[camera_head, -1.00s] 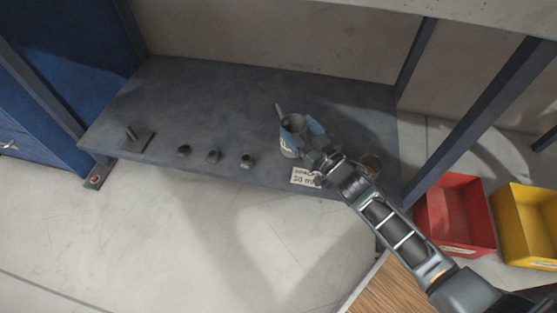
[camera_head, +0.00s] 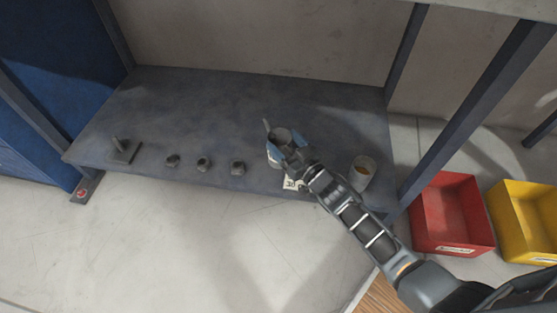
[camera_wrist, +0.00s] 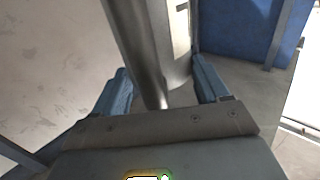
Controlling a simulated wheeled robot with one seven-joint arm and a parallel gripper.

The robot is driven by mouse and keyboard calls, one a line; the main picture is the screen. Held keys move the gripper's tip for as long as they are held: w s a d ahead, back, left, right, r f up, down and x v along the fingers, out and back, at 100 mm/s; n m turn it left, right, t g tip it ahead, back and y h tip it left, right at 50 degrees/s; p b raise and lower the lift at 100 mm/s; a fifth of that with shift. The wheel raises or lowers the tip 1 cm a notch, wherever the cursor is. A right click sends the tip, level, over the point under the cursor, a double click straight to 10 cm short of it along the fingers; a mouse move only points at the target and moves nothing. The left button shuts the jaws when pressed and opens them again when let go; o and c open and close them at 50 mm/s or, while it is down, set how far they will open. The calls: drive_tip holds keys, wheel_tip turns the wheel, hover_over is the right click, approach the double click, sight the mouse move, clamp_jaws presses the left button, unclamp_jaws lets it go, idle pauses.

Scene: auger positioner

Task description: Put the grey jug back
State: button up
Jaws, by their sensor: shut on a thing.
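The grey jug (camera_head: 273,158) is over the dark shelf board (camera_head: 210,105), behind a white card with writing (camera_head: 290,184). My gripper (camera_head: 290,146) has its blue fingers on either side of the jug and is shut on it. In the wrist view the jug's grey wall (camera_wrist: 150,40) fills the space between the two blue fingers (camera_wrist: 162,88). A thin grey part sticks up at the jug's back left. I cannot tell whether its base touches the shelf. My gripper covers part of the card.
A cup with yellowish contents (camera_head: 362,173) stands right of my arm. Several small dark parts (camera_head: 203,164) and a plate with a peg (camera_head: 123,150) line the shelf's left front. A red bin (camera_head: 450,215) and yellow bin (camera_head: 525,220) are at right. The shelf's back is clear.

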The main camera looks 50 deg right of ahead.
drive_tip(key=shift+w+a+f+b, duration=0.3)
drive_tip(key=shift+w+a+f, duration=0.35)
drive_tip(key=shift+a+f, duration=0.05)
drive_tip(key=shift+f+b, duration=1.05)
drive_tip(key=shift+f, duration=0.75)
drive_tip(key=shift+f, duration=0.2)
drive_tip(key=o, duration=1.8)
drive_tip(key=shift+r, duration=0.25)
drive_tip(key=s+a+p, duration=0.2)
drive_tip(key=s+p, duration=0.1)
drive_tip(key=s, duration=0.9)
drive_tip(key=shift+a, duration=0.2)
